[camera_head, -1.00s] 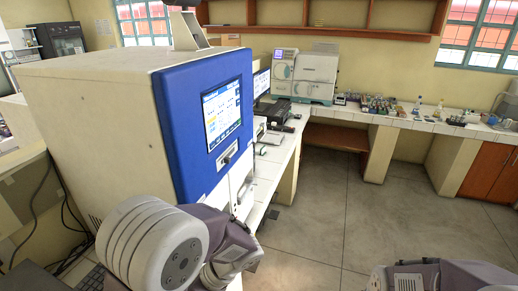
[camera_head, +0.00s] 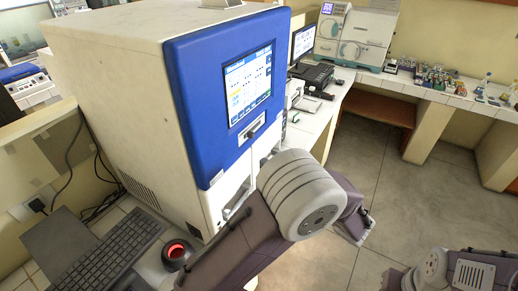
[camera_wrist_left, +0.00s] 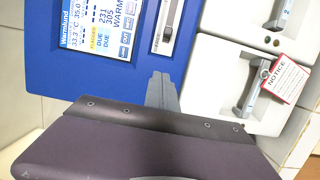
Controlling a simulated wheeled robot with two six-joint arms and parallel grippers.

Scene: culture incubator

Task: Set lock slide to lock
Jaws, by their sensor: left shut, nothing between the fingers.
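The incubator's blue front panel (camera_head: 205,125) carries a lit screen (camera_head: 247,85) with a small slot below it holding the lock slide (camera_head: 254,130). In the left wrist view the lock slide (camera_wrist_left: 168,30) is a grey piece in a pale slot beside the screen (camera_wrist_left: 95,28). I cannot read its lock marking. My left gripper (camera_wrist_left: 161,88) is shut and empty, its fingertips in front of the blue panel just below the slot in the picture. I cannot tell whether they touch the panel. In the head view my left arm hides these fingers. My right gripper is out of view.
White doors with grey handles (camera_wrist_left: 248,92) adjoin the panel; a red-and-white notice tag (camera_wrist_left: 285,78) hangs at one handle. Open floor (camera_head: 430,195) lies to the right.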

